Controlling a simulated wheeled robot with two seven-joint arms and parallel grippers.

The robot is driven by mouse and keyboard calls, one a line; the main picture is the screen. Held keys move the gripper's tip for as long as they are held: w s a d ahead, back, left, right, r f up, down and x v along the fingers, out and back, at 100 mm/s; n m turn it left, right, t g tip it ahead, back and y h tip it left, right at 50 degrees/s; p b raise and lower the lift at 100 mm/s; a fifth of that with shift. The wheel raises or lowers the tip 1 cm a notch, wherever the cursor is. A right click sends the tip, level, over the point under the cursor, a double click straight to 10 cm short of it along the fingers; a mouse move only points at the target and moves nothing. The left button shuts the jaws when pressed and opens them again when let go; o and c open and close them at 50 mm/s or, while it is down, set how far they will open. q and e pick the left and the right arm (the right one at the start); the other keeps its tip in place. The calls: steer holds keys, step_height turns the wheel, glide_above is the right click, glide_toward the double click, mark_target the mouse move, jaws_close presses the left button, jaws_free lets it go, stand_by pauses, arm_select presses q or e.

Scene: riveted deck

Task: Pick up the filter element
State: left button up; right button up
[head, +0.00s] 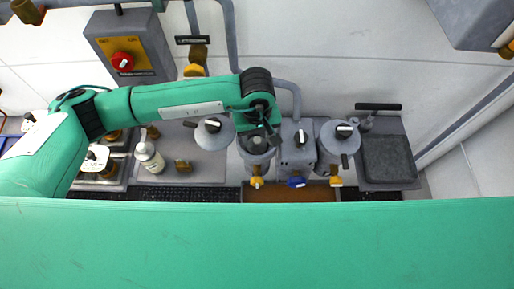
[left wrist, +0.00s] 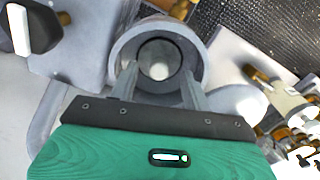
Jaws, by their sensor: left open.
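The filter element (left wrist: 159,60) looks like a pale, round-ended piece deep inside an open grey cylindrical housing (left wrist: 122,52) in the left wrist view. In the head view the same housing (head: 256,163) stands in the middle of the bench. My left gripper (head: 262,138) is above it and hides much of its mouth, so the element cannot be made out there. In the left wrist view my left gripper (left wrist: 158,74) has its two fingers apart, on either side of the housing's opening, with nothing held between them. My right gripper is not in view.
A round grey lid (head: 212,133) with a knob lies left of the housing. A grey block (head: 298,150) and a capped canister (head: 335,148) stand close on its right. A dark square tray (head: 388,158) is farther right. A white bottle (head: 150,158) stands left.

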arm_select(q)
steer(key=shift+d+f, duration=0.1)
steer(key=shift+f, duration=0.4)
jaws_close()
steer(key=shift+r, duration=0.1)
